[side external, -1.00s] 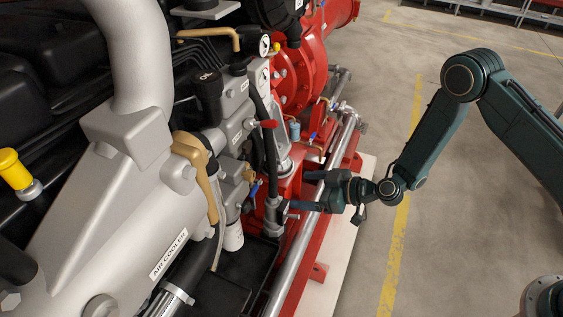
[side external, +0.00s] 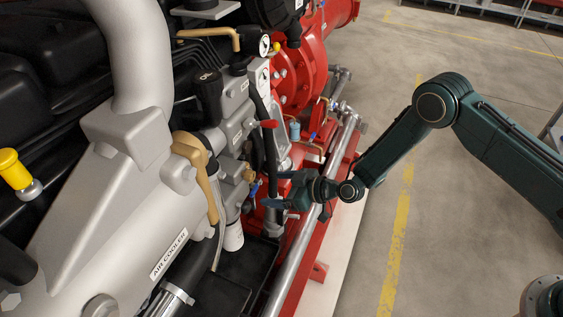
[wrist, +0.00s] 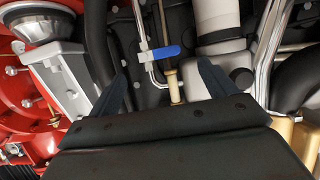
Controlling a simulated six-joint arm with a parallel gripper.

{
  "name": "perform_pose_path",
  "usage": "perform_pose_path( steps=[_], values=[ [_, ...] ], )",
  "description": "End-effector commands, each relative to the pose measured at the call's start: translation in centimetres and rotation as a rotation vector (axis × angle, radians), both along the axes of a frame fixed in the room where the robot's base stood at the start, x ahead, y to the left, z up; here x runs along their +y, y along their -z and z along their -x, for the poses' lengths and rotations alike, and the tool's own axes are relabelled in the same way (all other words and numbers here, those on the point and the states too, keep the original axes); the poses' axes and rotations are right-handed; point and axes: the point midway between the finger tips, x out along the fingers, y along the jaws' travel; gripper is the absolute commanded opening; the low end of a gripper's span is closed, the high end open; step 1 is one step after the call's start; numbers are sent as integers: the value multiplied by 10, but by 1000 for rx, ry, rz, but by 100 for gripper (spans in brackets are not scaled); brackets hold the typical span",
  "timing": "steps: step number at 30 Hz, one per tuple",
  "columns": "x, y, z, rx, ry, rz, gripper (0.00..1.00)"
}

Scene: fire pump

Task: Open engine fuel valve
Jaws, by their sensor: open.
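A small valve with a blue lever handle (wrist: 162,52) is in the wrist view, on a thin silver pipe. The lever lies roughly level in that picture, across the pipe. In the side external view the blue handle (side external: 254,190) is a small spot on the engine's side. My gripper (side external: 270,189) is open and empty, its fingers pointing at the engine just right of the blue handle. In the wrist view the blue lever lies ahead, between the two fingers of my gripper (wrist: 163,74), apart from both.
A black hose (wrist: 97,45) runs close to the left finger, and a white cylinder (wrist: 217,20) is ahead on the right. A silver rail (side external: 290,260) passes below my gripper. Open floor lies to the right.

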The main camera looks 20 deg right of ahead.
Motion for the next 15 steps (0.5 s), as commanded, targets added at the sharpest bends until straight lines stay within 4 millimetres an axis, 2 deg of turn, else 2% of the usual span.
perform_pose_path(
  steps=[15],
  values=[
    [29, 17, -28, 0, 0, 0, 84]
  ],
)
